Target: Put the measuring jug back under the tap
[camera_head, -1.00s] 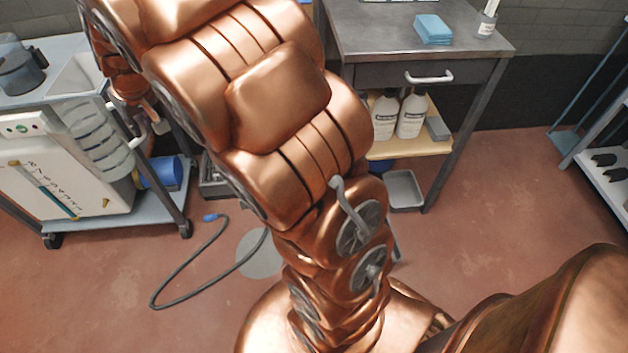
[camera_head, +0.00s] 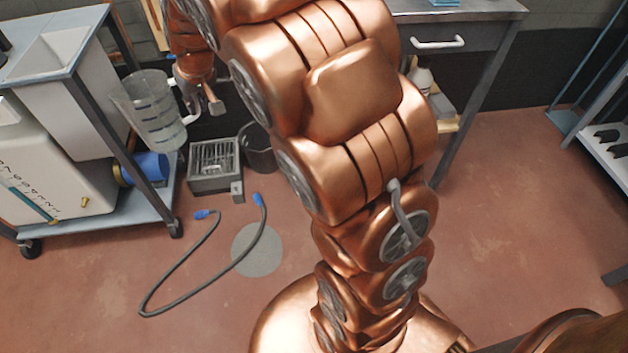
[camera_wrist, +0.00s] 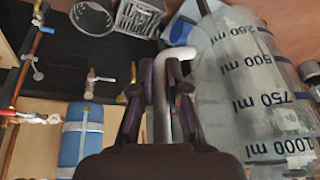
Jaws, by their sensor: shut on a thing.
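The clear measuring jug (camera_head: 155,115) with dark markings hangs in the air at the left, its wide rim up, beside the trolley's front post.
A trolley (camera_head: 110,210) with a white unit and blue cylinder (camera_head: 150,168) stands left. A grated metal box (camera_head: 212,168) and dark bucket (camera_head: 258,150) stand on the floor behind a loose cable (camera_head: 165,300). A blue tank (camera_wrist: 80,140) and copper pipes show in the wrist view.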

